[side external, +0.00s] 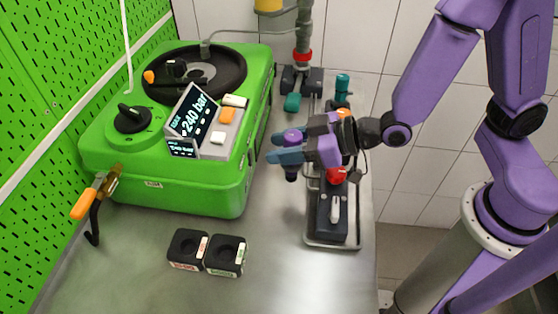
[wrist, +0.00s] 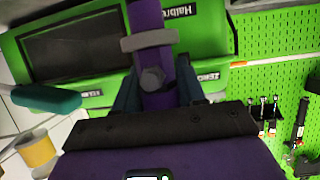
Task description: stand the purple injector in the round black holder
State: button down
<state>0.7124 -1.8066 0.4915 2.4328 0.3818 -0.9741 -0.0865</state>
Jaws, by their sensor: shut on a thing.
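My gripper (side external: 284,156) is shut on the purple injector (side external: 292,135) and holds it above the metal bench, right of the green machine. The injector's purple top shows above the fingers and a dark tip below them. In the wrist view the injector (wrist: 148,50) is a purple shaft with a grey collar and a hex fitting, between my dark fingers. Two small black blocks with round recesses stand on the bench front, a left one with a red-marked label (side external: 186,246) and a right one with a green-marked label (side external: 224,253). Both look empty. Which counts as the round holder is unclear.
The green machine (side external: 225,195) with a display (side external: 190,118) fills the left. A metal tray (side external: 350,243) with a black fixture (side external: 325,215) lies below and right of my gripper. Pipe fittings (side external: 303,57) stand behind. The bench front is mostly clear.

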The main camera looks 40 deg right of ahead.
jog(key=shift+f, duration=1.95)
jog(key=shift+f, duration=0.15)
jog(key=c, duration=0.7)
grip_release()
jog(key=shift+o, duration=0.2)
jog(key=v, duration=0.7)
jog(key=shift+d, duration=0.2)
jog(key=shift+s, duration=0.2)
